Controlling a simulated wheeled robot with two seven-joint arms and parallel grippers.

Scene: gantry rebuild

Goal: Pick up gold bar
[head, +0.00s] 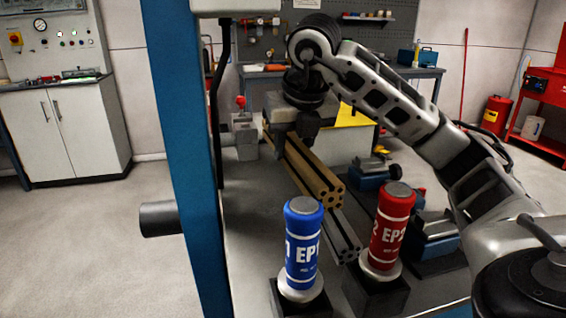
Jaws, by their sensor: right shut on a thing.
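The gold bar (314,174) is a long slotted profile. It runs from under my right gripper toward the front, with its slotted end facing me. My right gripper (302,135) points down from above and is shut on the gold bar toward its far part. The fingertips are partly hidden by the gripper body and the bar. A similar grey slotted bar (342,236) lies just below and beside the gold one. I cannot tell whether the two bars touch. My left gripper is not in view.
A blue canister (302,250) and a red canister (390,232) stand upright on dark blocks in front of the bars. A blue post (182,150) rises at the left. Blue vise-like fixtures (432,235) sit at the right. Open floor lies left of the post.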

